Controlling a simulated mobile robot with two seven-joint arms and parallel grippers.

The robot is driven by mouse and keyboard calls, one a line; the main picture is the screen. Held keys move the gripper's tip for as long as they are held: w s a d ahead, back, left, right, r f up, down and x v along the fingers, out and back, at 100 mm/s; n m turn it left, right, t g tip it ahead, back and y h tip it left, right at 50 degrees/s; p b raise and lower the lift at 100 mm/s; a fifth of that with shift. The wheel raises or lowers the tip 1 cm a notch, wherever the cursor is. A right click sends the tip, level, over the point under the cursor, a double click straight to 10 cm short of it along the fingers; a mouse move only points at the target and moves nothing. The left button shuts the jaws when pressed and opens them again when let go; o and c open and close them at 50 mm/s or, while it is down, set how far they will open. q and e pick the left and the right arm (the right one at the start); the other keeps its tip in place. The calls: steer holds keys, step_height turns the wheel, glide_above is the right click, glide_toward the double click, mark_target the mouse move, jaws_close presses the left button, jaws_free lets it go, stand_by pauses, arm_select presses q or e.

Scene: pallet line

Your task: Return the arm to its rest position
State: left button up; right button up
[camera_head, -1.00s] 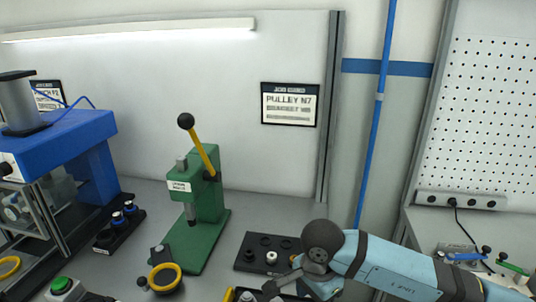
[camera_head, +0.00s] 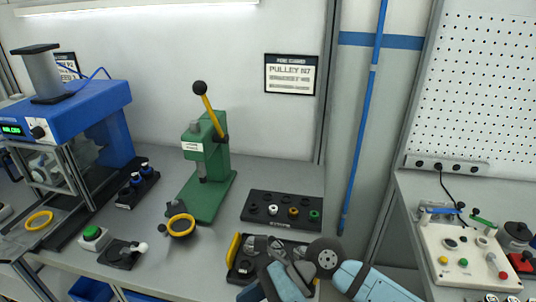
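My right arm (camera_head: 372,284), light blue with a dark grey round joint, comes in from the bottom right. It bends at that joint, and a further light blue link runs to the bottom edge, in front of a dark tray. My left arm and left gripper are not in view.
A green lever press (camera_head: 207,188), yellow-ringed fixture (camera_head: 181,226) and blue machine (camera_head: 80,115) stand left. A control panel (camera_head: 458,262) stands right.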

step_height(320, 180, up, 6)
steer(key=m+t+y+p, duration=0.2)
steer(key=m+t+y, duration=0.1)
steer(key=m+y, duration=0.5)
steer(key=w+d+f+m+t+h+p, duration=0.1)
steer(key=w+d+m+t, duration=0.15)
steer(key=m+t, duration=0.7)
steer(key=w+d+m+t+h+p, duration=0.15)
steer(key=d+m+t, duration=0.25)
steer(key=m+t, duration=0.55)
steer(key=s+d+f+m+g+h+p, duration=0.1)
steer(key=s+d+f+m+h, duration=0.4)
steer(key=f+m, duration=0.5)
steer(key=s+d+f+m+g+h+p, duration=0.1)
steer(key=s+d+f+m+g+h, duration=0.3)
steer(key=d+f+m+h, duration=0.5)
steer(key=s+d+f+m, duration=0.2)
steer(key=m, duration=0.4)
steer(key=shift+p, duration=0.4)
